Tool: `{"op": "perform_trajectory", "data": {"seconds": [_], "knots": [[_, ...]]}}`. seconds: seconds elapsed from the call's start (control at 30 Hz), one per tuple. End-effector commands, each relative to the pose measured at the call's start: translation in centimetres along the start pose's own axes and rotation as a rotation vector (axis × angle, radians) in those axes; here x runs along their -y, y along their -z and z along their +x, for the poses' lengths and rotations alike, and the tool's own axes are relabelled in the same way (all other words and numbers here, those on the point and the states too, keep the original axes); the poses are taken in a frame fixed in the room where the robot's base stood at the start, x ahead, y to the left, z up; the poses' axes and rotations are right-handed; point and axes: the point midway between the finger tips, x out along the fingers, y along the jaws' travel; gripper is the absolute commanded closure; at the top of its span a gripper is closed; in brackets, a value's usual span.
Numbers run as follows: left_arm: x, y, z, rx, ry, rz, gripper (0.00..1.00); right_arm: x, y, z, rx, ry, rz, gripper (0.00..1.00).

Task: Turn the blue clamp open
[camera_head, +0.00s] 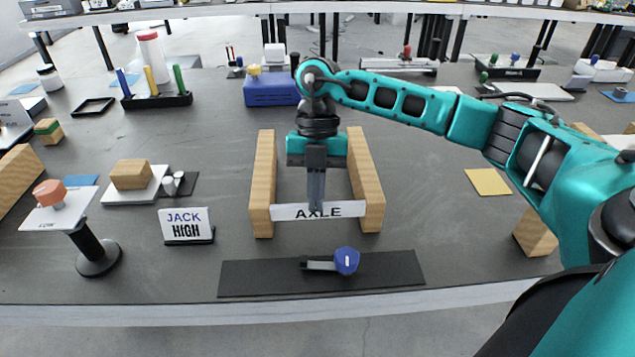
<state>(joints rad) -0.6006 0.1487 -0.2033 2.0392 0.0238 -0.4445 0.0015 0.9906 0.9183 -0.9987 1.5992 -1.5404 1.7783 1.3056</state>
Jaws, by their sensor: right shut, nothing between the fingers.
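The blue clamp knob (347,260) sits on a dark mat (250,278) near the table's front edge. It has a white mark on its face, and a dark bar (318,264) reaches left from it. My right gripper (316,208) points down between two wooden blocks, behind the clamp and apart from it. Its fingers are together and hold nothing. The fingertips overlap the white AXLE sign in the picture. My left gripper is not in view.
Wooden blocks (262,185) and (367,185) flank my right gripper, with the AXLE sign (345,208) across their front. A JACK HIGH sign (185,225) stands left. A stand with an orange knob (49,194) is further left. The table right of the mat is clear.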

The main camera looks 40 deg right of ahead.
Motion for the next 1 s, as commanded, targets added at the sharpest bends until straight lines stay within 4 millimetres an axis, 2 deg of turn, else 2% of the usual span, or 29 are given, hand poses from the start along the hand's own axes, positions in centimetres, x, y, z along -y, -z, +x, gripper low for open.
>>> {"op": "perform_trajectory", "data": {"seconds": [0.03,0.23,0.4,0.53,1.0], "knots": [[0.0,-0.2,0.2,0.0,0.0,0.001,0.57,0.1,0.0,1.4,-0.003,0.004,0.0,1.0],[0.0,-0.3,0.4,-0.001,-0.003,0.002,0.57,0.1,0.0,5.6,-0.003,0.002,0.001,1.0],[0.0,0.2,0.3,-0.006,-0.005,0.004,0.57,0.0,2.3,6.1,0.0,0.0,-0.002,1.0],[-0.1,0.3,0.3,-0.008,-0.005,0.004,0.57,0.1,3.3,6.5,0.0,0.001,0.001,1.0],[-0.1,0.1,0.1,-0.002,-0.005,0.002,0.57,0.0,3.9,6.6,0.0,0.0,0.0,1.0]]}}
